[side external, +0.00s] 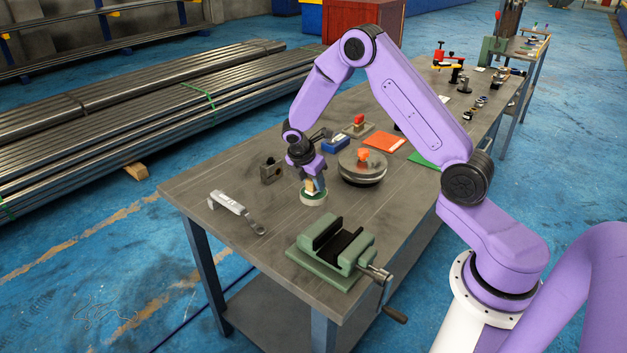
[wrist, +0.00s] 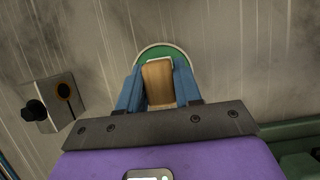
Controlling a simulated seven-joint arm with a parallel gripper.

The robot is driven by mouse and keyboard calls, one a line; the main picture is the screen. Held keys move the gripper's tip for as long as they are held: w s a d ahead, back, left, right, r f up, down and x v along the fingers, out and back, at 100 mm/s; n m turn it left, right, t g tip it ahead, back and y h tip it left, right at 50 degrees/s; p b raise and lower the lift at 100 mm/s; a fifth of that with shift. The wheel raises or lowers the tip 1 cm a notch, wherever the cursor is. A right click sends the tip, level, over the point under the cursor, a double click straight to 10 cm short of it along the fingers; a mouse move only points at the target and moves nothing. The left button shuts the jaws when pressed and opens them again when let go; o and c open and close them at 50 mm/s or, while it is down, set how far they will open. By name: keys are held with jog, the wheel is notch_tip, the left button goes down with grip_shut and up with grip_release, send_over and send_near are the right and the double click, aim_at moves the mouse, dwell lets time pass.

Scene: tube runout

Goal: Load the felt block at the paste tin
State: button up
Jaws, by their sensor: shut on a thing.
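My gripper (side external: 312,184) points down over the paste tin (side external: 313,199), a short round tin with a pale side and green paste on top. In the wrist view, my gripper (wrist: 158,85) has its two blue fingers shut on the tan felt block (wrist: 158,82). A pale end of the block shows at the fingertips, in front of the green paste (wrist: 178,52). The block's lower end is over or in the tin; I cannot tell whether it touches the paste. The fingers hide part of the tin's near side.
A green vise (side external: 333,250) stands at the near table edge. A grey caliper-like tool (side external: 238,212) lies at left. A small metal block with a hole (side external: 271,171) and a round metal disc with an orange part (side external: 362,166) flank the tin. A blue block (side external: 335,145) and orange sheet (side external: 384,142) lie behind.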

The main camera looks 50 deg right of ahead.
jog(key=shift+f, duration=0.35)
dwell(1.1)
jog(key=shift+r, duration=3.55)
jog(key=shift+s+a+r+m+g, duration=0.25)
jog(key=shift+s+a+m, duration=0.2)
jog(key=shift+m, duration=0.45)
jog(key=s+a+r+m+g+y, duration=0.4)
jog(key=s+a+m, duration=0.3)
jog(key=m, duration=0.9)
jog(key=a, duration=0.3)
jog(key=shift+s+a, duration=0.3)
